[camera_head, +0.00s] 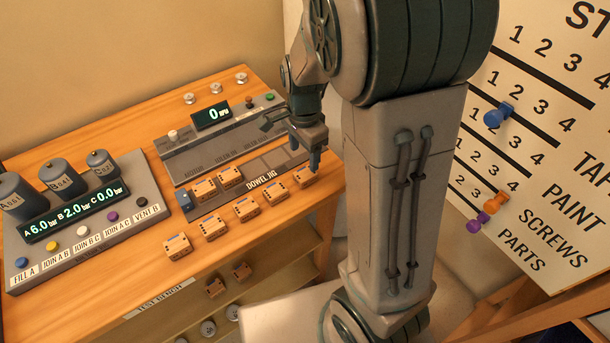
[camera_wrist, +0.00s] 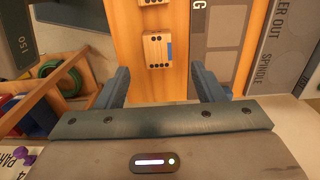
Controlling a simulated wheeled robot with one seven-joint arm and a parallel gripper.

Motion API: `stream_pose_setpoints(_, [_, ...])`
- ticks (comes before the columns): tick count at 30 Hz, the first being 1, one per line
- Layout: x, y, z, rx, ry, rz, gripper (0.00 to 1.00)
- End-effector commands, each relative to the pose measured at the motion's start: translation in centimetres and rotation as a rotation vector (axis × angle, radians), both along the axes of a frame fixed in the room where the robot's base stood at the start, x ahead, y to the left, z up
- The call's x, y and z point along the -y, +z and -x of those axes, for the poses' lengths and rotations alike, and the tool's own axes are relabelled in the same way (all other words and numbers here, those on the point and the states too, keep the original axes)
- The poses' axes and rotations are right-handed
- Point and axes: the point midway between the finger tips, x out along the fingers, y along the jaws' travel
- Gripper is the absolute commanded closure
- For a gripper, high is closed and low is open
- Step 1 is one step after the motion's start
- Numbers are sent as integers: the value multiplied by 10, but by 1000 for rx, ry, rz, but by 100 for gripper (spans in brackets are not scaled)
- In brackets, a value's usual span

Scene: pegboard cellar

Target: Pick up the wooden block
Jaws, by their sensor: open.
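Several small wooden blocks with dark holes stand on the bench. In the wrist view a block with a blue patch (camera_wrist: 157,50) lies ahead of and between my open fingers (camera_wrist: 163,86), apart from both. Part of another block (camera_wrist: 152,3) shows at the top edge there. Other blocks are in the head view, such as one at the front left (camera_head: 178,245) and one mid-row (camera_head: 246,208). My gripper is empty.
The dowel jig panel (camera_head: 262,165) lies behind the row. A gauge console (camera_head: 90,220) with cylinders stands at left. A shelf below (camera_head: 240,285) holds more small pieces. A pegged board (camera_head: 540,150) stands at right. An open wooden crate (camera_wrist: 75,85) shows left in the wrist view.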

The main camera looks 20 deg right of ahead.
Motion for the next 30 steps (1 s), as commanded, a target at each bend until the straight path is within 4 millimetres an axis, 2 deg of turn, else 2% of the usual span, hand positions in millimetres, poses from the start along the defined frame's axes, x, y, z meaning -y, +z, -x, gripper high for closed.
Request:
stream_pose_setpoints(3, [0,-16,0,-1,2,1,38])
stream_pose_setpoints(8, [0,-25,1,-1,1,0,38])
stream_pose_setpoints(18, [2,-69,3,-1,1,0,38])
stream_pose_setpoints(27, [2,-73,2,2,2,-1,38])
stream_pose_setpoints(30, [2,-73,2,2,2,-1,66])
